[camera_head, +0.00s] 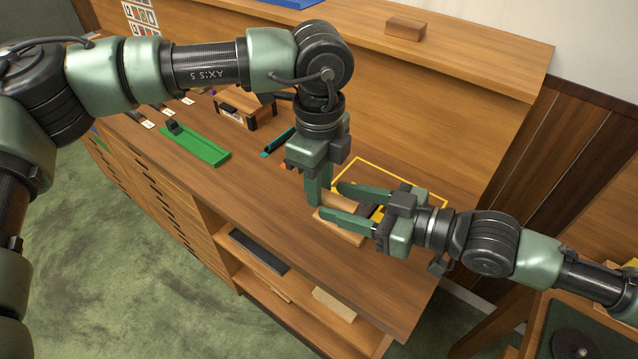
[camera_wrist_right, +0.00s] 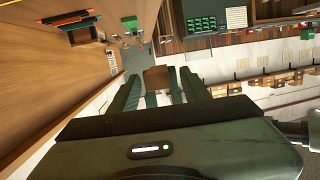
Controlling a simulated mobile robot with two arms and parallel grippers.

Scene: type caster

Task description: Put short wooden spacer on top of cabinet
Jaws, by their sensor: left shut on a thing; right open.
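A small wooden block (camera_head: 340,203), which looks like the short spacer, is at my left gripper's fingertips, over the right part of the cabinet's wooden worktop (camera_head: 275,190). My left gripper (camera_head: 318,195) points down and is shut on it. My right gripper (camera_head: 332,201) comes in from the right, open, with one finger on each side of the block. In the right wrist view the block (camera_wrist_right: 157,78) shows between the right gripper's fingers. Whether they touch it I cannot tell. Another wooden block (camera_head: 405,28) lies on the cabinet's raised top ledge (camera_head: 465,45).
A lighter wooden piece (camera_head: 342,230) lies under the grippers, near a yellow outline (camera_head: 415,173) on the worktop. A green tray (camera_head: 195,145) and a wooden box (camera_head: 245,108) stand to the left. Open shelves below hold a dark slab (camera_head: 258,250) and a light block (camera_head: 334,303).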

